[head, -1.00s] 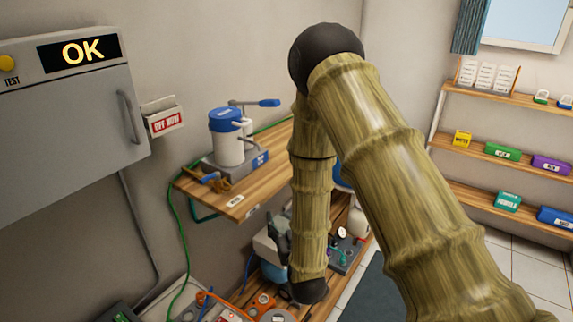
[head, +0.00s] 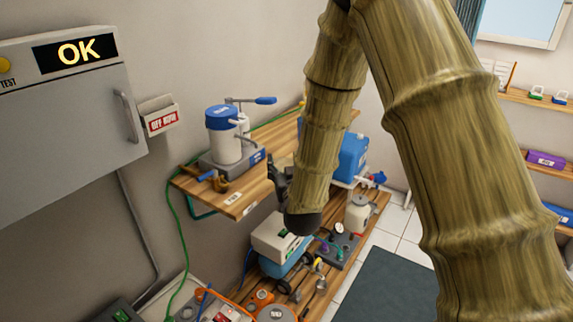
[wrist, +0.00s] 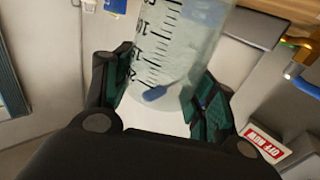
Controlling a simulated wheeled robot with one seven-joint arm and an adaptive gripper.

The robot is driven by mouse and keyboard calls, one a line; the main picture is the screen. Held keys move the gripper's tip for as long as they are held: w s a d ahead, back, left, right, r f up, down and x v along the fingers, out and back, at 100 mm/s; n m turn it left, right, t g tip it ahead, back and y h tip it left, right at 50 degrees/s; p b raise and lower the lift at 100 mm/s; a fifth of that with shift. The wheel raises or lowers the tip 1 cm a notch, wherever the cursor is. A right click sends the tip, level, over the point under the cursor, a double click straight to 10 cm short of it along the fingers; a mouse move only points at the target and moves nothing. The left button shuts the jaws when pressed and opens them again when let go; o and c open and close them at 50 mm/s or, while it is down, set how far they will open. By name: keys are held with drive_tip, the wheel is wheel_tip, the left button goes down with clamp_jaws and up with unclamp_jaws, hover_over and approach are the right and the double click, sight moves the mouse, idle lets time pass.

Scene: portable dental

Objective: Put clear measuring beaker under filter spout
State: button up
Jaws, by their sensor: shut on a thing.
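The clear measuring beaker (wrist: 170,50), with dark graduation marks, is between the fingers of my gripper (wrist: 160,95) in the wrist view. The fingers are shut on it, and it looks tilted in that view. In the head view my gripper (head: 279,182) is a dark shape by the front right part of the wooden shelf; I cannot make out the beaker there. The filter (head: 225,138), a white canister with a blue lid and lever, stands on a grey base on that shelf. A brass fitting with a blue handle (head: 212,180) is at its front left; I cannot tell if it is the spout.
The wooden shelf (head: 240,200) has bare room right of the filter. A grey cabinet (head: 70,120) hangs at left. Below, a lower bench (head: 335,290) is crowded with equipment.

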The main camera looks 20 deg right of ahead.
drive_tip(key=shift+w+a+f, duration=0.35)
drive_tip(key=shift+w+f, duration=0.05)
drive_tip(key=shift+f, duration=0.15)
drive_tip(key=shift+w+a+r+b, duration=0.1)
drive_tip(key=shift+w+a+b, duration=0.05)
drive_tip(key=shift+w+a, duration=0.9)
drive_tip(key=shift+w+a+f+b, duration=0.1)
drive_tip(key=shift+w+a, duration=0.7)
drive_tip(key=shift+w, duration=0.5)
drive_tip(key=shift+w+a+r+b, duration=0.1)
drive_tip(key=shift+w+a+b, duration=0.05)
drive_tip(key=shift+w+a, duration=0.9)
drive_tip(key=shift+w+d, duration=0.15)
drive_tip(key=shift+f+b, duration=0.45)
drive_tip(key=shift+f, duration=0.1)
drive_tip(key=o, duration=1)
drive_tip(key=shift+c, duration=0.2)
